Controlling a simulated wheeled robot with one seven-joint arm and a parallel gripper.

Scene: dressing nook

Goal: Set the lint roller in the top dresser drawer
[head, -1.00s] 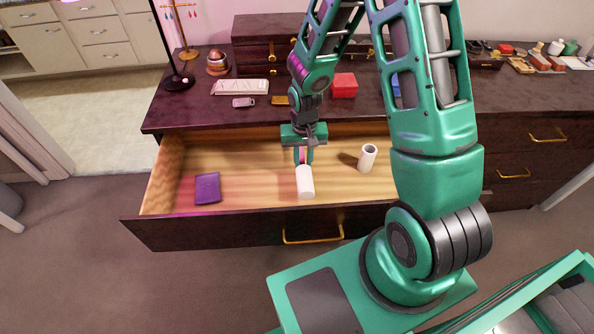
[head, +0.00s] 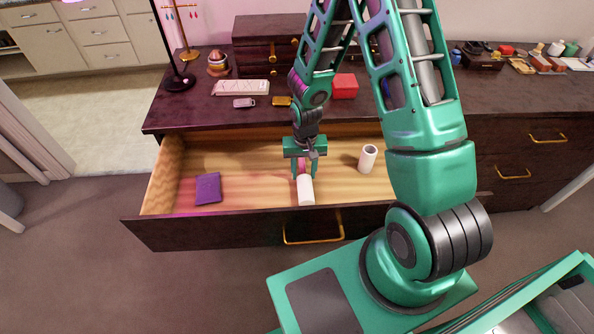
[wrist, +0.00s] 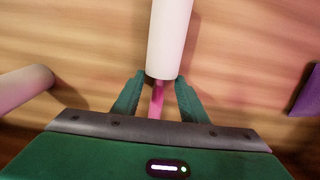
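The lint roller, a white cylinder (head: 306,191) with a pink handle (head: 302,166), lies in the open top dresser drawer (head: 255,160), near its front. The roller also shows in the wrist view (wrist: 168,38), running up from between my fingers. My gripper (head: 304,176) is low inside the drawer, around the handle. Its two fingers are spread apart, with a gap beside the handle in the wrist view (wrist: 157,90). The roller appears to rest on the drawer floor.
A white hollow roll (head: 368,158) stands to the right in the drawer. A purple flat item (head: 208,188) lies at the left. The dresser top (head: 200,113) behind holds a red box (head: 344,86), a white case (head: 240,87) and a dark jewellery box (head: 265,45).

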